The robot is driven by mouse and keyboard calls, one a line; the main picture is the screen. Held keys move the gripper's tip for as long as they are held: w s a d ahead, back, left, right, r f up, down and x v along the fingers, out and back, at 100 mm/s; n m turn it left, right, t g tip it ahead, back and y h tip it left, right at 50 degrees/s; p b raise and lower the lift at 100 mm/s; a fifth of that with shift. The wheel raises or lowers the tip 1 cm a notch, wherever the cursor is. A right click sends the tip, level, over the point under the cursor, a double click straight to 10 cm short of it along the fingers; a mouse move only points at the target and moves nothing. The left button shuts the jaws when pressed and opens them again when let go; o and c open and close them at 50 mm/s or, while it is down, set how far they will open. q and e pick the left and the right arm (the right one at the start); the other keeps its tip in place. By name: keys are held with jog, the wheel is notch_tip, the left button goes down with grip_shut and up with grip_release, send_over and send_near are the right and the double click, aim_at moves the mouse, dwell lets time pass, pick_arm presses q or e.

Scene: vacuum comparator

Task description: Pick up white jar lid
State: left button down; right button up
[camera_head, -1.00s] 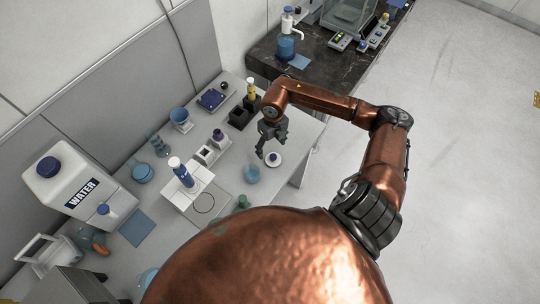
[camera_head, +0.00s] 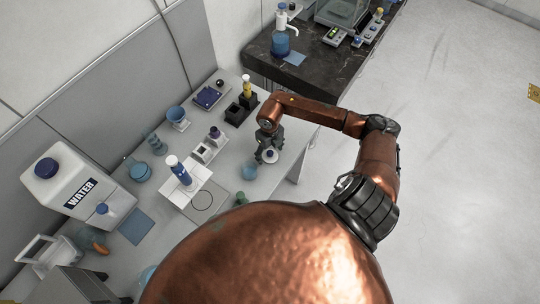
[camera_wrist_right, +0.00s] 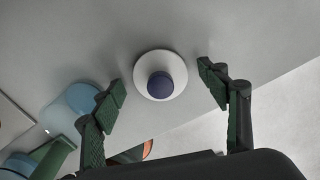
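The white jar lid (camera_head: 269,154) is a round white disc with a dark blue knob, lying on the pale table near its right edge. In the right wrist view the lid (camera_wrist_right: 160,75) sits between and a little beyond the two fingertips. My right gripper (camera_head: 267,157) is right at the lid in the head view. In the wrist view my right gripper (camera_wrist_right: 163,88) is open, with a clear gap on each side of the lid. My left gripper is not in view.
A blue translucent jar (camera_head: 250,171) stands close to the lid; a blue round vessel (camera_wrist_right: 78,103) shows left of it in the wrist view. A white block with a dark-capped bottle (camera_head: 210,148) and a black holder (camera_head: 240,112) are nearby. Floor lies beyond the table edge.

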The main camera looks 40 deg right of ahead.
jog(key=c, duration=1)
jog(key=shift+r, duration=0.1)
